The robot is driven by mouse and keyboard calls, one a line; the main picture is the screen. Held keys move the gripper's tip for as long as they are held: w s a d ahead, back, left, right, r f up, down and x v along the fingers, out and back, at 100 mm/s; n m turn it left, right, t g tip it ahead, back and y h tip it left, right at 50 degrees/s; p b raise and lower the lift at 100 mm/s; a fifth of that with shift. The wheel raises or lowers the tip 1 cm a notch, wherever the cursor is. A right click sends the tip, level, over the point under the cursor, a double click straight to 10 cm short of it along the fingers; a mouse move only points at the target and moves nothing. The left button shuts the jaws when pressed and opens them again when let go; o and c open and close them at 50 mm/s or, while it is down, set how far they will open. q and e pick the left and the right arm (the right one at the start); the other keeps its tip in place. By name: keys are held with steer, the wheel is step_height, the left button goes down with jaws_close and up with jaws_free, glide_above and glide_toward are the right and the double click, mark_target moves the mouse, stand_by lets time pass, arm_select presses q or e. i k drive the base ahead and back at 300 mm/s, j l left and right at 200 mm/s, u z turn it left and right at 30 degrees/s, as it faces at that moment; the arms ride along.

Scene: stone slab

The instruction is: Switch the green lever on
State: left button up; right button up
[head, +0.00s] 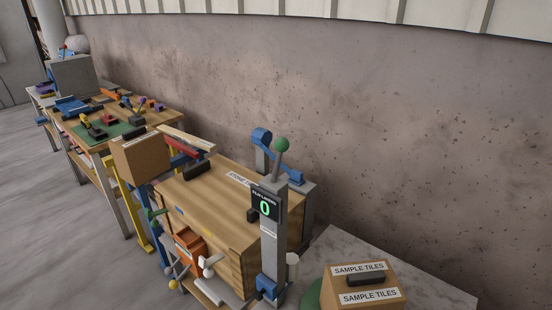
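A round green knob (282,145) sits on a short grey rod at the top of a grey upright post (272,240). The rod leans slightly to the right at its top. A dark display (265,205) on the post, just below the rod, shows a green "0". A smaller green handle-like part (155,213) shows at the left side of the wooden block; its exact form is too small to tell. Neither of my grippers is in the head view, and nothing touches the green knob.
A large wooden block (205,195) stands left of the post. A blue clamp-like part (262,137) is behind it. A box labelled "SAMPLE TILES" (365,272) sits on the stone slab (430,295) at right. A tool-covered bench (165,115) stands farther left. A wall runs behind everything.

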mark_target(281, 145)
steer(key=z, duration=0.35)
steer(key=j+z, duration=0.35)
steer(key=i+j+z, duration=0.15)
steer(key=z, duration=0.2)
steer(key=j+z, duration=0.45)
steer(key=j, duration=0.4)
steer(key=k+j+z, duration=0.1)
steer(key=j, duration=0.45)
steer(key=k+j+z, duration=0.1)
steer(key=j, duration=0.4)
